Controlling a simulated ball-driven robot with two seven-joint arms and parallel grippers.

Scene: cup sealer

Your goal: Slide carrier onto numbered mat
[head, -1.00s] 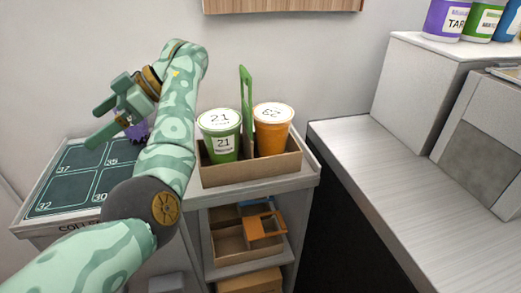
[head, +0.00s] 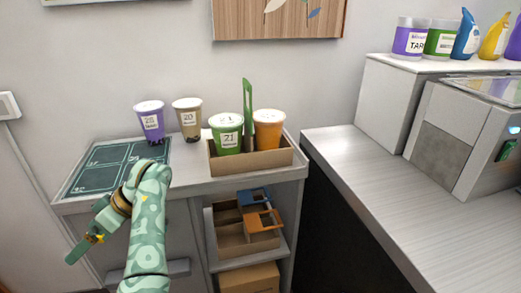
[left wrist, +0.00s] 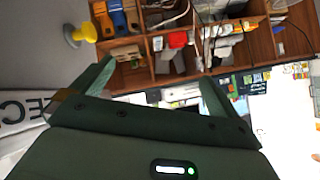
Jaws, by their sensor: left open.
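The cardboard carrier (head: 228,165) stands on the right part of the white counter in the head view. It has a green upright handle (head: 247,105) and holds a green cup (head: 226,134) labelled 21 and an orange cup (head: 268,129). The dark numbered mat (head: 110,166) lies to its left, partly hidden by my arm. My left gripper (head: 86,247) is in front of and below the counter edge, away from the carrier. In the left wrist view its two fingers (left wrist: 150,82) are apart with nothing between them. My right gripper is not seen.
A purple cup (head: 150,122) and a brown cup (head: 187,119) stand behind the mat, near the wall. Shelves below the carrier hold another cardboard carrier (head: 235,240) and a box (head: 248,279). A long counter (head: 380,170) lies to the right, beyond a dark gap.

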